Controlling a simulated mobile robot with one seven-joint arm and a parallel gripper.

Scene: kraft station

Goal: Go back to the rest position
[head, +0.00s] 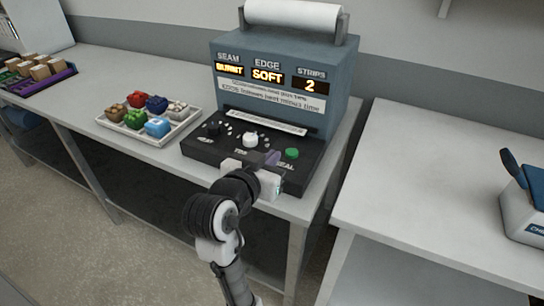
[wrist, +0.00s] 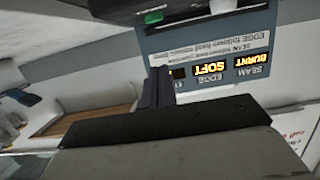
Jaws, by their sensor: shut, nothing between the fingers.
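My gripper (head: 268,160) is over the front right part of the black control panel (head: 213,147) in the head view, between the white knob and the green button. In the wrist view my gripper's purple-grey fingers (wrist: 158,84) are together with nothing between them. Whether the fingertips touch the panel cannot be told. The blue-grey sealing machine (head: 287,72) stands behind the panel. Its displays read SEAM BURNT, EDGE SOFT and STRIPS 2. The green button (head: 292,153) shows to the right of my gripper. My arm reaches up from the bottom of the head view.
A white tray (head: 186,125) with several coloured small items stands left of the panel. A purple tray (head: 66,76) with brown boxes is at the far left. A gap separates this table from the right table (head: 420,190), which is largely clear except for a white-and-blue device (head: 522,208).

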